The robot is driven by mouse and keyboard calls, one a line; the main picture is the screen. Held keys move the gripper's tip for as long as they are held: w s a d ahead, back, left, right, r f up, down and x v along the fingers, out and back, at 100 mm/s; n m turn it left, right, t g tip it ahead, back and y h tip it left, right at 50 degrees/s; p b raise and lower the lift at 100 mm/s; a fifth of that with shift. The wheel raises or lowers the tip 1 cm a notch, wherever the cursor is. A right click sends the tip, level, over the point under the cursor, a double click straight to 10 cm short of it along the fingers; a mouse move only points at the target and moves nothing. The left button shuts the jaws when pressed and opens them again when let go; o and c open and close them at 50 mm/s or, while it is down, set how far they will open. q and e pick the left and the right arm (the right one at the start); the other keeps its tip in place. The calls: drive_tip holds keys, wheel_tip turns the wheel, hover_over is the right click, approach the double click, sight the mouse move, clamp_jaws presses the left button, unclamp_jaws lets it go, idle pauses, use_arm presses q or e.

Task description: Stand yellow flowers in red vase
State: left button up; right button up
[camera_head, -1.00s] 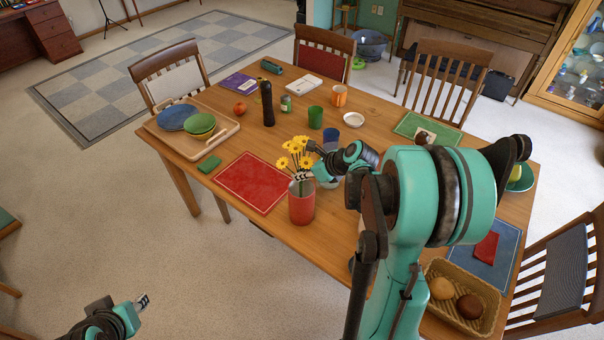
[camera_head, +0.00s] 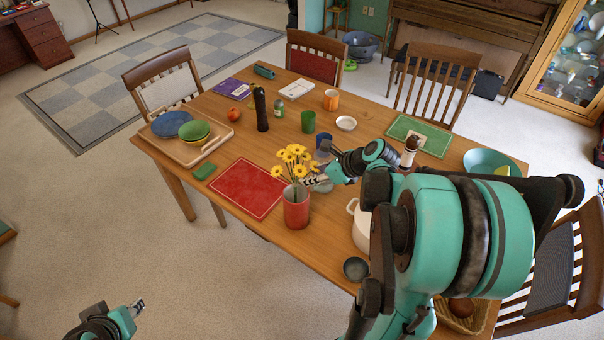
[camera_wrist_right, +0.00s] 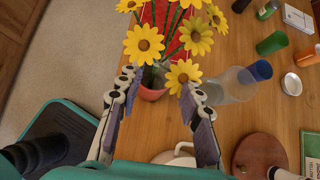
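The yellow flowers (camera_head: 293,163) stand in the red vase (camera_head: 296,210), with their stems inside its mouth and their heads above the rim. The vase is upright near the table's front edge. My right gripper (camera_head: 313,181) is just right of the stems, above the rim. In the right wrist view its fingers (camera_wrist_right: 160,100) are spread apart with nothing clamped between them. The yellow flowers (camera_wrist_right: 180,40) and part of the red vase (camera_wrist_right: 152,93) show beyond the fingertips. My left gripper (camera_head: 138,306) is at the lower left, off the table; its finger gap is unclear.
A clear glass vessel (camera_wrist_right: 236,86) stands close to the right gripper. A red placemat (camera_head: 246,188) lies left of the vase. A white pot (camera_head: 360,232) and a small dark bowl (camera_head: 355,268) are to the right, near my arm. A wooden tray (camera_head: 215,143) with plates is farther left.

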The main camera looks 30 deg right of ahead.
drive_tip(key=v, duration=0.3)
drive_tip(key=shift+r+p, duration=0.1)
drive_tip(key=shift+p, duration=0.2)
drive_tip(key=s+a+f+n+h+b, duration=0.1)
drive_tip(key=s+a+n, duration=0.2)
drive_tip(key=a+n, duration=0.3)
drive_tip(key=s+a+f+n+h+b, duration=0.1)
drive_tip(key=s+a+n, duration=0.3)
drive_tip(key=n, duration=1.1)
drive_tip(key=s+a+f+n+g+h+b, duration=0.1)
drive_tip(key=s+a+n, duration=0.3)
drive_tip(key=a+n, duration=0.4)
drive_tip(key=shift+a+n+b, duration=0.4)
drive_tip(key=shift+n+b, duration=0.45)
drive_tip(key=shift+n, duration=0.35)
